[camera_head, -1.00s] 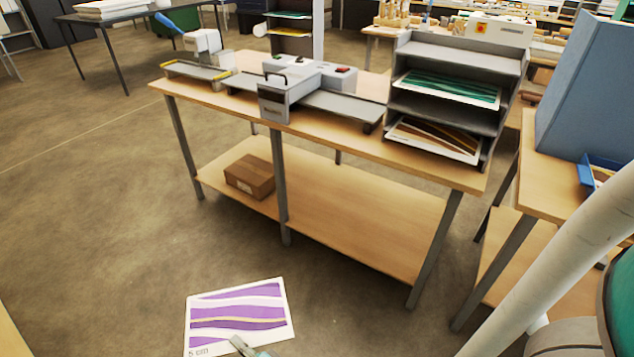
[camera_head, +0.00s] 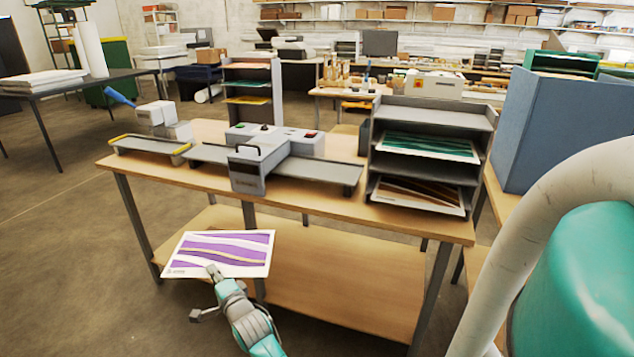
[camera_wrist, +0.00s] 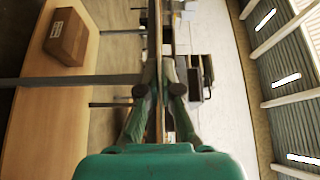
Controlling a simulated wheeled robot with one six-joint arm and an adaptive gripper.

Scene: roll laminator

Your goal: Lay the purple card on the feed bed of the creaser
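The purple card (camera_head: 225,250), white with purple wavy bands, is held by its near edge in my gripper (camera_head: 213,272). In the head view it appears in front of the bench's front edge, printed face visible. In the wrist view my gripper (camera_wrist: 158,85) is shut on the card, seen edge-on as a thin strip (camera_wrist: 154,35). A small machine with a blue lever (camera_head: 155,113), possibly the creaser, stands at the bench's left end. Its low grey bed (camera_head: 150,147) has yellow ends and looks empty. The card is apart from it.
The laminator (camera_head: 262,160) stands mid-bench with grey beds on both sides. A grey shelf rack (camera_head: 430,118) with green and brown cards stands at the right end of the wooden bench (camera_head: 320,205). A cardboard box (camera_wrist: 68,37) sits on the lower shelf.

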